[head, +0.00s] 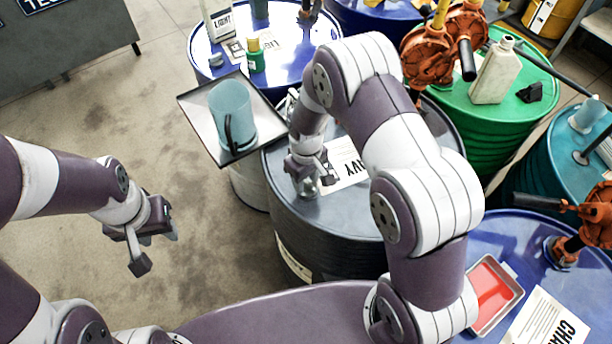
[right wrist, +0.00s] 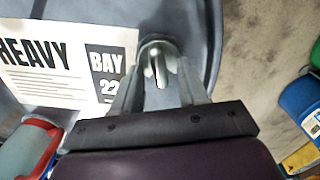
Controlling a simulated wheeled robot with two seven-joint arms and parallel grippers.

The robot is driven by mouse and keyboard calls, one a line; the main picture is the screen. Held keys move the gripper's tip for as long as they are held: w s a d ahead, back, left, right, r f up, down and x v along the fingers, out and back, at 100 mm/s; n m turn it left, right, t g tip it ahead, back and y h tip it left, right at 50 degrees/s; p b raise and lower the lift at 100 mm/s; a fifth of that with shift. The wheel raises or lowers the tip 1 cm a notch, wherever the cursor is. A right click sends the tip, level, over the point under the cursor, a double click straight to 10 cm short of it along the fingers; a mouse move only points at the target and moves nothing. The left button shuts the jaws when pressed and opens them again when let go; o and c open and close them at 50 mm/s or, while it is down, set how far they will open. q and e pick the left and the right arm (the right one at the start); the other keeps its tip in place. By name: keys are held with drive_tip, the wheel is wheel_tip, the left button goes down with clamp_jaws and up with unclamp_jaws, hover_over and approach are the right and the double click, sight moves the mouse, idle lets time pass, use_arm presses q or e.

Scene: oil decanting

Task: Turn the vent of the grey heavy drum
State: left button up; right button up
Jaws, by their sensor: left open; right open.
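The grey heavy drum (head: 340,208) stands in the middle of the head view, with a white "HEAVY" label (head: 346,170) on its top. Its small metal vent (right wrist: 158,62) sits near the rim, beside the label marked "BAY 22" in the right wrist view. My right gripper (head: 309,180) is over the vent, pointing down. In the right wrist view its fingers (right wrist: 160,78) are open, one on each side of the vent. I cannot tell whether they touch it. My left gripper (head: 154,248) is open and empty over the floor at the left.
A tray (head: 190,103) with a translucent blue jug (head: 233,118) stands just left of the right gripper. Blue (head: 290,65), green (head: 540,80) and teal (head: 540,150) drums surround the grey one. A red tray (head: 494,295) lies at lower right. The floor at left is clear.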

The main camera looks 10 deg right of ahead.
clamp_jaws()
drive_tip(key=shift+m, duration=0.3)
drive_tip(key=m, duration=0.4)
drive_tip(key=shift+d, duration=0.1)
drive_tip(key=m, duration=0.4)
drive_tip(key=shift+d+m, duration=0.1)
drive_tip(key=shift+m, duration=0.3)
drive_tip(key=m, duration=0.4)
drive_tip(key=shift+m, duration=0.3)
drive_tip(key=shift+d+m, duration=0.1)
drive_tip(key=shift+m, duration=1.8)
